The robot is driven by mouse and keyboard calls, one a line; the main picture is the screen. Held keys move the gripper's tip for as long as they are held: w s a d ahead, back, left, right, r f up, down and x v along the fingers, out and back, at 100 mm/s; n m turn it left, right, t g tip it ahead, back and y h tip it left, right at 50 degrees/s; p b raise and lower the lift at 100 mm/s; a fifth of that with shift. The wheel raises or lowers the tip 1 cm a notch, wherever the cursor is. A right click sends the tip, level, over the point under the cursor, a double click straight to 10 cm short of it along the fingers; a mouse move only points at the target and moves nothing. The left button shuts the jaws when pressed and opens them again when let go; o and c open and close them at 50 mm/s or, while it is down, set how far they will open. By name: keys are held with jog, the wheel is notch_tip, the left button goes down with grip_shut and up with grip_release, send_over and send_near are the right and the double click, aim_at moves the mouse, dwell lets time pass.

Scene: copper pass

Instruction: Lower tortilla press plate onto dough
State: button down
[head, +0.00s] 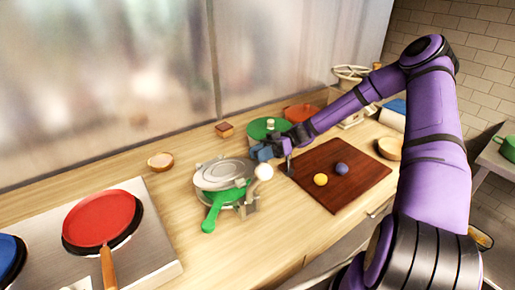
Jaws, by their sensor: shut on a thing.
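The tortilla press (240,205) stands on the wooden counter left of the cutting board. Its round silver upper plate (222,174) lies nearly flat over a green part with a green handle (213,213) pointing toward the front. A pale ball knob (263,172) shows at the press's right side. My gripper (264,153) is at the press's upper right, beside the plate's edge and just above the knob. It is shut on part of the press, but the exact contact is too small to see. No dough shows between the plates.
A dark red cutting board (335,195) holds a yellow ball (320,179) and a purple ball (342,169). A green lidded pot (266,127) stands behind my gripper. A red pan (101,219) is on the stove at left. A small bowl (160,161) sits behind the press.

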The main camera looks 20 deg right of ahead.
jog(key=shift+s+f, duration=0.1)
jog(key=shift+f, duration=0.05)
dwell(0.3)
jog(key=c, duration=0.8)
grip_release()
jog(key=shift+d, duration=0.1)
jog(key=d, duration=0.3)
jog(key=w+d, duration=0.1)
jog(key=d, duration=0.3)
jog(key=w+d, duration=0.1)
jog(key=d, duration=0.2)
jog(key=shift+d, duration=0.3)
jog(key=shift+o, duration=0.3)
